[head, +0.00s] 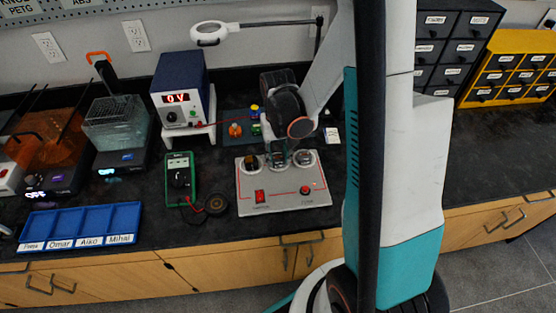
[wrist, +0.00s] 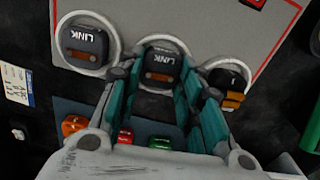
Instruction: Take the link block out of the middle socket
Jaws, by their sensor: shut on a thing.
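The grey panel (head: 285,198) on the bench has a row of three round sockets along its back edge. In the wrist view a dark block marked LINK (wrist: 160,66), with a brown patch, is at the middle socket (wrist: 164,42). My gripper (wrist: 158,82) has its teal fingers shut on this block, one on each side. I cannot tell whether the block is seated or slightly raised. Another LINK block (wrist: 84,42) sits in the left socket of the wrist view. A black-and-orange part (wrist: 232,88) is in the right one. In the head view my gripper (head: 277,151) hides most of the middle socket.
The panel has a red switch (head: 260,196) and a red button (head: 305,190). Behind it is a mat (head: 236,114) with small coloured parts. A green meter (head: 180,180), a power supply (head: 183,90) reading 0 V and a blue tray (head: 80,223) stand left.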

